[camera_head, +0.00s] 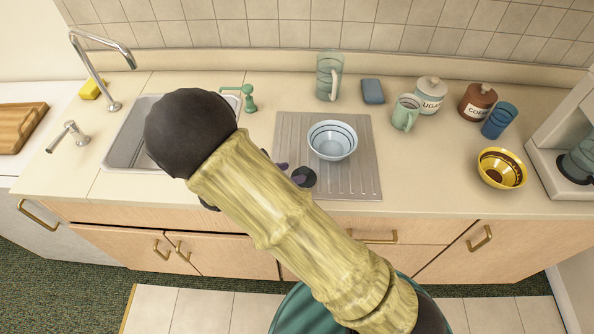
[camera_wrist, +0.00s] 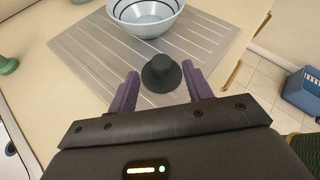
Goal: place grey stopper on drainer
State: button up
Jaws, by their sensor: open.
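The grey stopper (camera_wrist: 161,76), dark and round with a wide brim and a raised knob, appears to rest on the drainer near its front left part. It also shows in the head view (camera_head: 304,177), just right of my arm. The drainer (camera_head: 361,180) is a flat ribbed grey-beige board right of the sink; it fills much of the wrist view (camera_wrist: 95,55). My gripper (camera_wrist: 160,69) is open, its two purple fingers on either side of the stopper with visible gaps. In the head view my arm hides most of the gripper and the drainer's front left corner.
A blue-white bowl (camera_head: 332,140) stands on the drainer just behind the stopper. The sink (camera_head: 128,142) lies left, partly behind my arm. A glass jug (camera_head: 328,75), blue sponge (camera_head: 372,91), mug (camera_head: 405,112), canisters and a yellow bowl (camera_head: 502,168) stand behind and right.

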jog(key=v, duration=0.8)
jog(key=shift+b, duration=0.45)
jog(key=s+d+r+m+g+y, duration=0.2)
jog(key=d+m+y, duration=0.3)
jog(key=d+m, duration=0.7)
jog(key=s+d+r+m+g+y, duration=0.2)
jog(key=d+m+y, duration=0.3)
jog(key=d+m, duration=0.6)
jog(key=r+m+g, duration=0.1)
jog(key=m, duration=0.4)
jog(key=shift+s+d+r, duration=0.35)
jog(key=shift+d, duration=0.05)
